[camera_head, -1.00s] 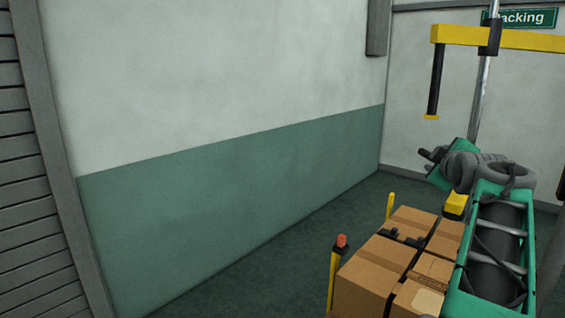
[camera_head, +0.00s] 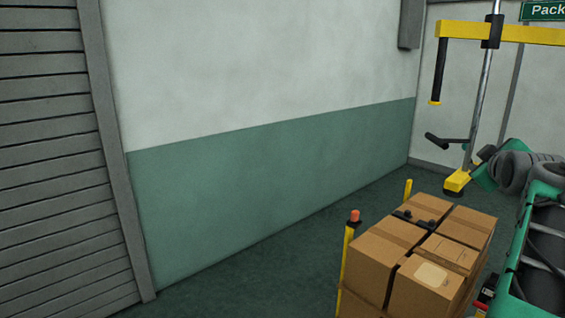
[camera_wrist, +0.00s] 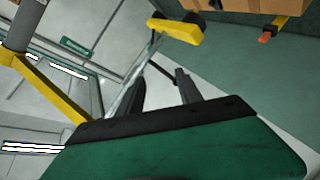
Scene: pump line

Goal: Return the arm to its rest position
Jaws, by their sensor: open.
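My arm, green and grey, shows at the right edge in the head view, and the picture's edge cuts it off. The wrist view shows my gripper (camera_wrist: 162,85) with its two dark fingers apart and nothing between them. The gripper is clear of the boxes and the wall.
Brown cardboard boxes (camera_head: 405,262) with black straps stand among yellow posts (camera_head: 347,255) at the lower right. A slatted shutter (camera_head: 50,150) is at left. The floor (camera_head: 240,285) along the wall is clear.

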